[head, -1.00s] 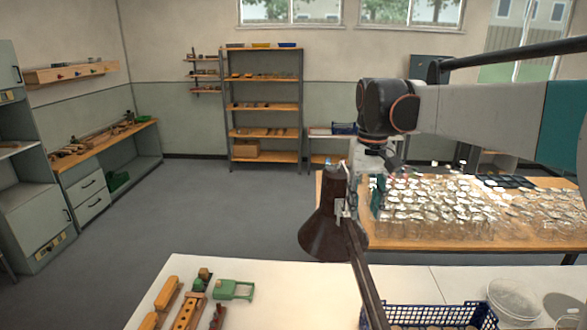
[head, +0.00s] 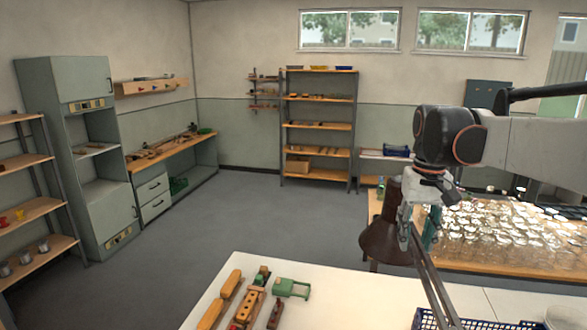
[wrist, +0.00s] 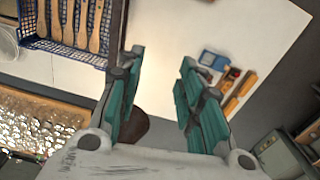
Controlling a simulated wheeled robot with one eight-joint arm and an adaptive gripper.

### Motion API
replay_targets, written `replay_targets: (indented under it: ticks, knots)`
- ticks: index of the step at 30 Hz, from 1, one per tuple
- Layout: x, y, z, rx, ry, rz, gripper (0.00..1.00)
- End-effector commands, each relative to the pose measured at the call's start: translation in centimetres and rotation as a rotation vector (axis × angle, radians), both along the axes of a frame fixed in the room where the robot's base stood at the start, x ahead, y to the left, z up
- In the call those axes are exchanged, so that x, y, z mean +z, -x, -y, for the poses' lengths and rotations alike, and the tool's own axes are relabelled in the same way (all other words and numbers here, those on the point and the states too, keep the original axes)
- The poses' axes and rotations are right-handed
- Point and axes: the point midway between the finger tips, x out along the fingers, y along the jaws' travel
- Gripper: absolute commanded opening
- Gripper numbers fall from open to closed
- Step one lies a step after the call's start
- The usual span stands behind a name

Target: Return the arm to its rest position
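My gripper (wrist: 161,60) shows in the wrist view with its two teal fingers well apart and nothing between them. In the head view, my gripper (head: 418,232) hangs below the dark joint of my arm, in front of the back table, partly hidden by a lamp arm. My arm stretches in from the right edge, bent at that joint and raised above the white worktop (head: 345,300). No object is held.
A dark brown lamp shade (head: 385,240) hangs close beside my gripper. A blue basket (wrist: 72,50) holds several wooden pieces. Wooden and green items (head: 250,300) lie at the worktop's left. Glass jars (head: 485,230) crowd the back table. The floor at left is clear.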

Motion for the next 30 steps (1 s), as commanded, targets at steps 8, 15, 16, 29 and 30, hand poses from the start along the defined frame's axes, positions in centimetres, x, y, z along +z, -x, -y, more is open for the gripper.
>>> replay_targets:
  ticks: [8,15,16,29,30]
  knots:
    - [-2.6,1.7,-0.7,0.010,0.005,0.047,0.34]
    - [-5.9,4.1,-1.6,0.024,0.013,0.111,0.34]
    - [-6.5,4.5,-1.8,0.026,0.014,0.123,0.34]
    - [-20.5,13.1,-4.5,0.078,0.032,0.355,0.34]
    - [-21.9,13.9,-4.7,0.082,0.033,0.378,0.34]
